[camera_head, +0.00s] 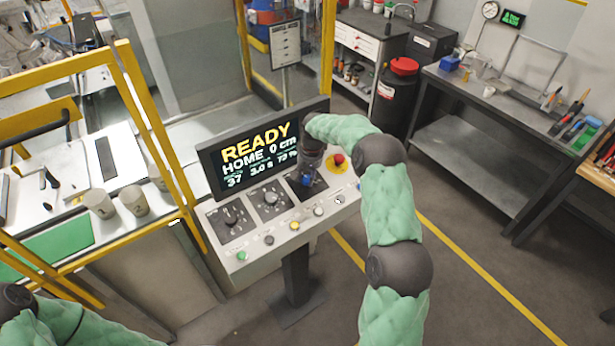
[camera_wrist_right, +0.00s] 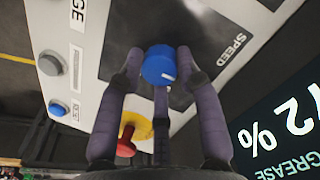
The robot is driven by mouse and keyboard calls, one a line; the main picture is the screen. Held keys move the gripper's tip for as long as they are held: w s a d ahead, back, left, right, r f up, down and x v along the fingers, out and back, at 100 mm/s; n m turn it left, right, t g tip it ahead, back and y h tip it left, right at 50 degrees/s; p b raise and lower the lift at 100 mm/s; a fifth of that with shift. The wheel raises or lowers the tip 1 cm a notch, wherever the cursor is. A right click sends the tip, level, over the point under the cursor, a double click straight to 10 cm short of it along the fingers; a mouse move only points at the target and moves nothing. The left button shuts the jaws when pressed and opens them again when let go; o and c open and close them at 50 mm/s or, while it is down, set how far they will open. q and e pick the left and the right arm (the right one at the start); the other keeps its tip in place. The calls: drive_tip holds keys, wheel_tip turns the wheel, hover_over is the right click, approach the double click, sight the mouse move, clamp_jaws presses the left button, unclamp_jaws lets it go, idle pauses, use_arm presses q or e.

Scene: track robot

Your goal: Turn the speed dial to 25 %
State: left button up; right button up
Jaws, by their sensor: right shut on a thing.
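The speed dial is a blue knob with a white pointer mark (camera_wrist_right: 158,66), on a dark plate beside the word SPEED. In the head view my right gripper (camera_head: 308,176) reaches down onto the right-hand dial of the grey control panel (camera_head: 258,243). In the right wrist view its purple-grey fingers (camera_wrist_right: 158,78) are shut around the blue knob. The display (camera_head: 262,150) reads READY, HOME and 0 cm, with a percentage in the low seventies at lower right. My left gripper is out of view; only green-covered arm shows at bottom left.
A red button on a yellow base (camera_head: 338,160) sits just right of the gripper. Two other dials (camera_head: 233,216) (camera_head: 270,198) and a row of small buttons (camera_head: 294,226) share the panel. Yellow frame posts (camera_head: 160,140) stand at left; a workbench (camera_head: 500,130) stands at right.

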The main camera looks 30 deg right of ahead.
drive_tip(key=shift+w+r, duration=0.1)
drive_tip(key=shift+r, duration=0.05)
drive_tip(key=o, duration=1.1)
drive_tip(key=r, duration=0.4)
drive_tip(key=s+r, duration=0.1)
drive_tip(key=r, duration=0.6)
drive_tip(key=shift+s+d+r, duration=0.15)
drive_tip(key=shift+d+r, duration=0.15)
drive_tip(key=shift+r, duration=0.1)
